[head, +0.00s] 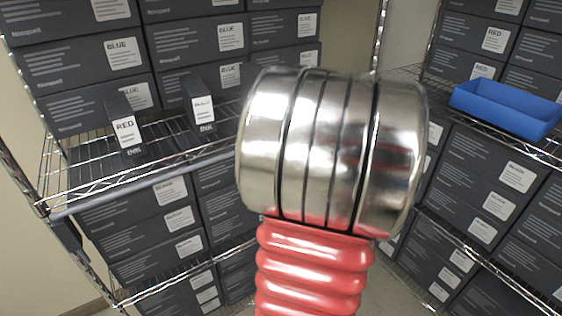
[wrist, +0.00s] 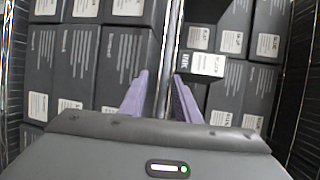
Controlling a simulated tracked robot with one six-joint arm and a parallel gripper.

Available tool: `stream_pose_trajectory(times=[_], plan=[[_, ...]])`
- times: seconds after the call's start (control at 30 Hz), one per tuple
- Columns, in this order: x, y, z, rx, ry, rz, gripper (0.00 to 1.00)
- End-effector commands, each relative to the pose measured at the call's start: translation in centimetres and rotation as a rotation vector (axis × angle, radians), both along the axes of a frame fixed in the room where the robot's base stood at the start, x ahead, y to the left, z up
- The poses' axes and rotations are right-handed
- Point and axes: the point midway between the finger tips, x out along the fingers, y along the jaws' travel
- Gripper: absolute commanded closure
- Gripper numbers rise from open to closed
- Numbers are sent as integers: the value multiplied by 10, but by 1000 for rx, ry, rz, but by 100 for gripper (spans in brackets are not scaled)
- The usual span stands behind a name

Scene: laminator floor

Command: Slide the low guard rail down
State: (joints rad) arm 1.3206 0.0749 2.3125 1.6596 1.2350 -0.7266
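A grey rail (head: 150,178) runs along the front edge of the wire shelf on the left in the head view. I cannot tell for sure whether it is the low guard rail. In the wrist view a narrow pale bar (wrist: 171,45) runs from the top edge down between the fingers, probably the same rail or shelf edge. My gripper (wrist: 160,74) has two purple fingers that stand apart, one on each side of the bar's line. I cannot tell whether they touch it. The gripper is hidden in the head view behind my own arm.
A box marked RED (head: 125,131) and an INK box (head: 202,105) stand near the shelf's front. Dark boxes marked BLUE (head: 121,53) are stacked behind them. On the right rack, a blue bin (head: 507,107) sits above more dark boxes (head: 490,190).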

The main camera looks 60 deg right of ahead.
Motion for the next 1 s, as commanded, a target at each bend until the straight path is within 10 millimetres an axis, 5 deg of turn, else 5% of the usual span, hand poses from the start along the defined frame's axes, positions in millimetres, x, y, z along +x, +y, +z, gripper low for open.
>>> stream_pose_trajectory(times=[0.7,1.0], plan=[[-91,3,15,1,1,-5,71],[-112,4,18,2,2,-3,71]])
